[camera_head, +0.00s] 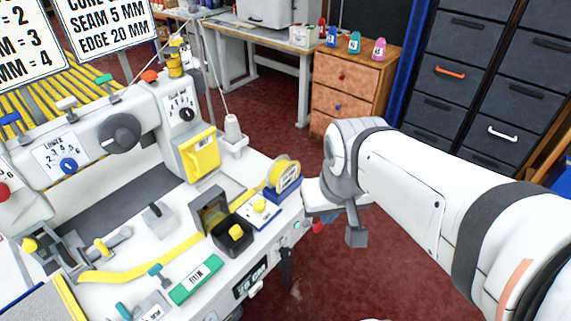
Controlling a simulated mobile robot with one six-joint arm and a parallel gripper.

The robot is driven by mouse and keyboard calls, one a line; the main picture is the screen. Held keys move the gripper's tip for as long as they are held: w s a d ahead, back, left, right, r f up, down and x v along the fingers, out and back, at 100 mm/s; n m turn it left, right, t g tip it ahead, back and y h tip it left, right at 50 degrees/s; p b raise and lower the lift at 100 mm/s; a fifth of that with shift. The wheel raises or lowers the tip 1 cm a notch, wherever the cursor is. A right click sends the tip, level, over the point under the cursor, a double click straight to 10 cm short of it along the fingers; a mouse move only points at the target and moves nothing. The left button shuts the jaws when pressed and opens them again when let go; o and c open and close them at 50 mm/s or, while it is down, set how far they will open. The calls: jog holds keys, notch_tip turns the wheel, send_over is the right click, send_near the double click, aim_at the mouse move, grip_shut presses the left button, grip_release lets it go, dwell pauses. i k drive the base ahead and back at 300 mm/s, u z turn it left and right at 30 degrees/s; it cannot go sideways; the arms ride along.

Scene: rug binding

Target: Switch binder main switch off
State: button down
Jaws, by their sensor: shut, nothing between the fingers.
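The rug binder (150,130) is a white machine on a white table at the left, with a black round knob (119,134), a blue dial (68,165) and a yellow cover (199,153). I cannot tell for certain which control is the main switch. A small green control (299,224) shows on the table's front face, close to my arm. My gripper (356,238) points down in front of the table's right corner, apart from the machine. Its dark fingertips are together and hold nothing. My wrist hides part of the floor and the table corner.
A yellow tape roll (284,172), a black box (231,234) and a green block (195,279) are on the tabletop. A wooden drawer unit (350,85) and dark cabinets (470,70) stand behind. Red floor (340,285) is clear in front.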

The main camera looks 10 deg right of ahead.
aim_at(318, 227)
jog(key=u, duration=1.35)
jog(key=k, duration=0.6)
jog(key=z, duration=1.25)
jog(key=i, duration=0.5)
jog(key=u, duration=0.05)
